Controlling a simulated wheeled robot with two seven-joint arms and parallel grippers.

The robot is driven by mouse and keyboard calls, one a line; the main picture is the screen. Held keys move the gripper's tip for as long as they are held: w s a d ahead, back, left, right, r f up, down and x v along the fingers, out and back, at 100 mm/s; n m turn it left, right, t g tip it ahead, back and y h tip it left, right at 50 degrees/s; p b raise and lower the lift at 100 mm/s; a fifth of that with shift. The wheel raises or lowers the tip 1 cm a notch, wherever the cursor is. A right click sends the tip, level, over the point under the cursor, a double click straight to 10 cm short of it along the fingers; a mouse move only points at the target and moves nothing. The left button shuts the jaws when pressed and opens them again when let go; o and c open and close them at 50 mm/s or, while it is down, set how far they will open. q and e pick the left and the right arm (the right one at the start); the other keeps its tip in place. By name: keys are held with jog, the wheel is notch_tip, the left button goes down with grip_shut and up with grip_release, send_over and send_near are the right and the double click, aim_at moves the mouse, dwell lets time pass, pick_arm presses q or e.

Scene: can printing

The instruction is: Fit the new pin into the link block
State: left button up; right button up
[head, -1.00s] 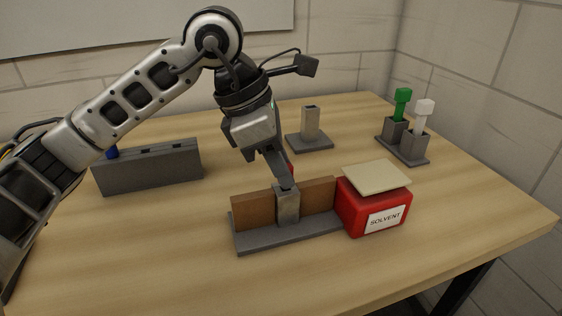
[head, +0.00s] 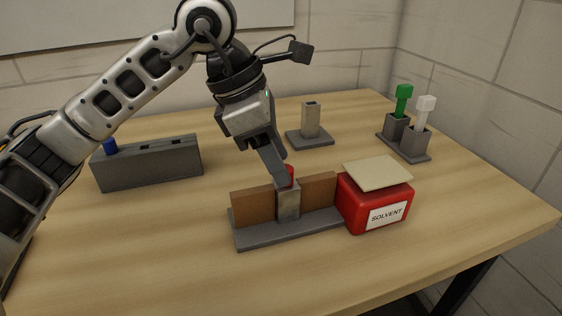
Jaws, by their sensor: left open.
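The link block (head: 288,205) looks to be the upright grey metal block between two brown plates on a grey base (head: 270,233). A small red piece (head: 291,172), perhaps a pin head, shows at the top of this block, partly hidden by my gripper finger. I cannot tell how deep it sits. My left gripper (head: 281,180) is open, pointing down, with its fingertips at the red piece just above the block. Other pins stand in holders: a blue one (head: 109,145) at the left, a green one (head: 403,97) and a white one (head: 425,108) at the right. My right gripper is out of view.
A red solvent box (head: 362,208) with a beige board (head: 377,173) on top stands against the base's right end. A grey slotted holder (head: 150,168) is at the left. A grey socket post (head: 311,121) with an open top stands behind. The front table is clear.

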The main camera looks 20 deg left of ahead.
pick_arm(q)
jog(key=p+v, duration=0.1)
jog(key=v, duration=1.3)
jog(key=shift+s, duration=0.1)
